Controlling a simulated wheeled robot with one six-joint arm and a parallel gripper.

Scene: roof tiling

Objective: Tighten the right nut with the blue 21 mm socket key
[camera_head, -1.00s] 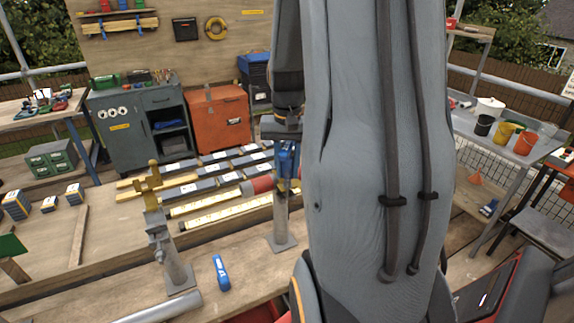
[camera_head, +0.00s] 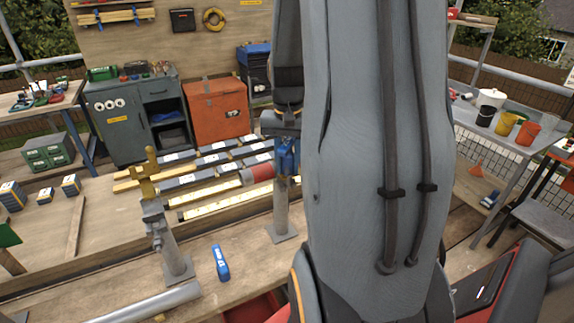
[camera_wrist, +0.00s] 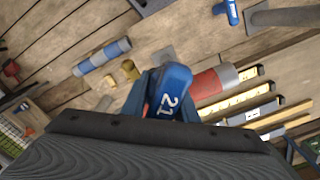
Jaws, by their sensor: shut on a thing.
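My gripper (camera_wrist: 168,92) is shut on the blue socket key (camera_wrist: 172,88), which is marked 21 in the wrist view. In the head view the blue key (camera_head: 288,158) is upright at the top of the right grey post (camera_head: 282,212). My arm partly covers this spot, and I cannot tell whether the key sits on a nut. The right nut itself is not visible. The left post (camera_head: 173,248) has a yellow fitting (camera_head: 149,172) at its top. A second blue tool (camera_head: 220,263) lies on the wooden planks between the posts.
A red and grey cylinder (camera_head: 257,174) is close to the key, left of it. Grey and yellow bars (camera_head: 205,209) lie behind the posts. A grey pipe (camera_head: 150,304) lies at the front. An orange box (camera_head: 219,112) and grey cabinet (camera_head: 136,125) stand behind.

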